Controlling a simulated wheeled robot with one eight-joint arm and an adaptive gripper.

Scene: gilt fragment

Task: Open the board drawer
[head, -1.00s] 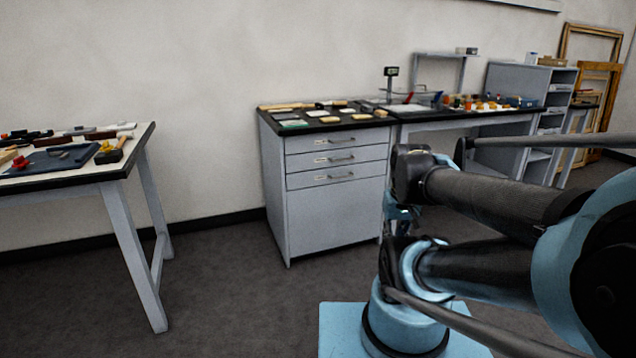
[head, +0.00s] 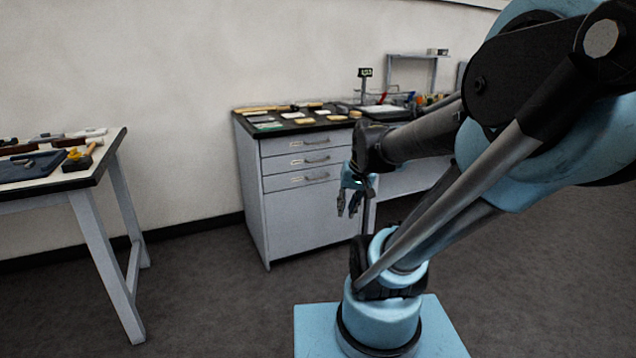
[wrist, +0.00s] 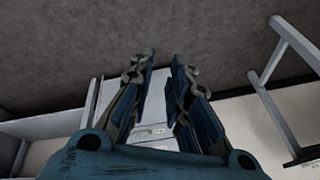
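A grey cabinet (head: 305,225) with a dark top stands against the wall in the head view. Its front has three shut drawers: a top one (head: 280,146), a middle one (head: 280,164) and a lower one (head: 280,183), each with a bar handle and a small label. The labels are too small to read, so I cannot tell which is the board drawer. My gripper (head: 348,210) hangs pointing down, right of the handles and apart from them. In the wrist view its fingers (wrist: 163,62) are spread and empty, with the cabinet front (wrist: 152,131) showing between them.
A worktable (head: 105,172) with tools stands at the left. Flat pieces lie on the cabinet top, and a bench with small items (head: 405,98) adjoins it on the right, partly behind my arm. The floor (head: 200,285) before the cabinet is clear.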

